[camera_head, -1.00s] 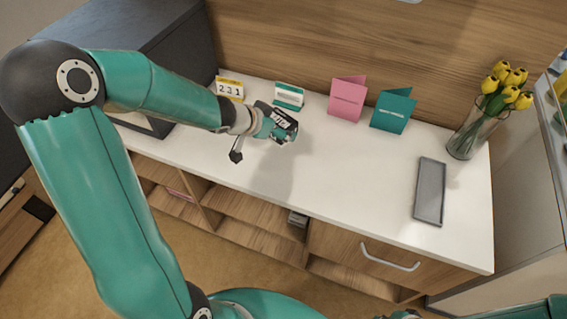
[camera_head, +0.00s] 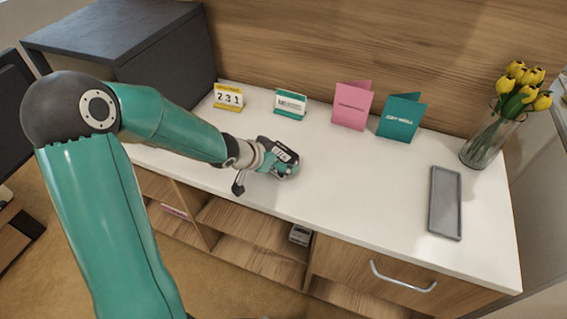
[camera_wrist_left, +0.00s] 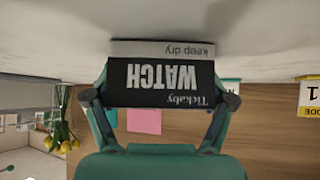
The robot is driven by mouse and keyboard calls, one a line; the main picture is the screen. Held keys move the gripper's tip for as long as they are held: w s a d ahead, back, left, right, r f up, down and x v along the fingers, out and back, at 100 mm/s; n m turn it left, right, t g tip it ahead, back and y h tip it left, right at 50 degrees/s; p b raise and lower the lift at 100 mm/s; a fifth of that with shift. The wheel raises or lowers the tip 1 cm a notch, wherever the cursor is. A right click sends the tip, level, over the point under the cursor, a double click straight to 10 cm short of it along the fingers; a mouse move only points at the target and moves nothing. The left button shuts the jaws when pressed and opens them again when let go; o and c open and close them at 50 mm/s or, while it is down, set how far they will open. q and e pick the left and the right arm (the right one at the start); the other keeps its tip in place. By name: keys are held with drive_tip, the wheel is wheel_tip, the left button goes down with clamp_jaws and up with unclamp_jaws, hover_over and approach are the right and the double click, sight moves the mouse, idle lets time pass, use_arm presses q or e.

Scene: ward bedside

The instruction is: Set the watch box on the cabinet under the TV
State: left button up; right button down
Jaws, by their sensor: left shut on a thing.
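The watch box (camera_head: 289,153) is a small black box with white lettering, held at the end of my left arm over the white top of the wooden cabinet (camera_head: 360,185). My left gripper (camera_head: 279,162) is shut on it. In the left wrist view the box (camera_wrist_left: 160,83) sits between the two fingers, its lettering upside down and a light strip reading "keep dry" along its upper edge. It is close to the white surface; I cannot tell whether it touches. The TV and my right gripper are not in view.
Behind the box stand a yellow-edged calendar (camera_head: 228,97), a small teal-and-white sign (camera_head: 290,104), a pink card (camera_head: 353,105) and a teal card (camera_head: 401,118). To the right are a grey tray (camera_head: 445,203) and a vase of yellow tulips (camera_head: 487,138). The top between box and tray is clear.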

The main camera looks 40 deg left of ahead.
use_arm(q)
drive_tip(key=o, duration=1.1)
drive_tip(key=shift+f, duration=0.1)
drive_tip(key=shift+s+r+p, duration=0.2)
drive_tip(key=shift+r+p, duration=0.1)
drive_tip(key=shift+r, duration=0.15)
drive_tip(key=p+v, duration=0.6)
drive_tip(key=v, duration=0.5)
drive_tip(key=shift+s+p, duration=0.2)
drive_tip(key=shift+p, duration=0.15)
